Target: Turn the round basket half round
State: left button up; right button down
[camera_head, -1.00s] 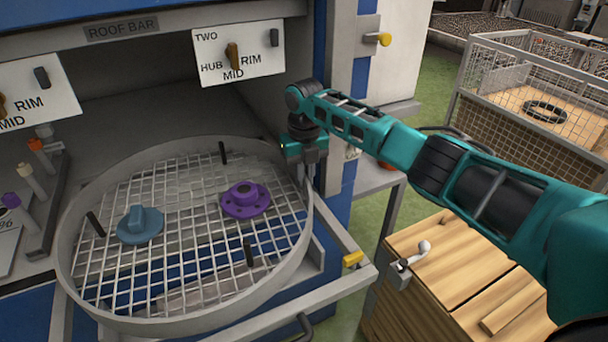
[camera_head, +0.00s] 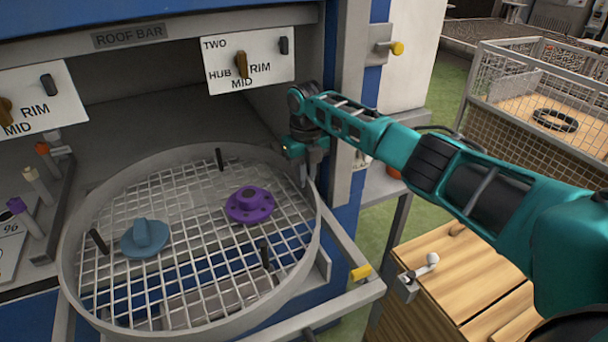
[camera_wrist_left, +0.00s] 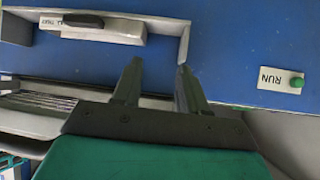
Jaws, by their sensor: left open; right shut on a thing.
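The round basket (camera_head: 70,270) is a grey ring with a white wire mesh floor, at the lower left of the head view. A blue knobbed part (camera_head: 145,238) and a purple flanged part (camera_head: 250,204) sit on its mesh. Several short black pegs stand on it. My right gripper (camera_head: 307,178) is shut at the basket's right rear rim, pointing down; its fingertips are small, but it appears to grip the rim. My left gripper (camera_wrist_left: 158,66) is open and empty in the left wrist view, facing a blue panel. It is not in the head view.
A machine opening lies behind the basket, under a roof bar (camera_head: 129,35). A HUB/MID/RIM dial plate (camera_head: 248,62) hangs above. A grey frame with a yellow stop (camera_head: 361,273) runs along the right. A wooden cabinet (camera_head: 465,270) stands farther right. A green RUN button (camera_wrist_left: 296,83) shows near my left gripper.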

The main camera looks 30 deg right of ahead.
jog(key=shift+f, duration=0.1)
jog(key=c, duration=1.2)
grip_release()
jog(key=shift+c, duration=0.2)
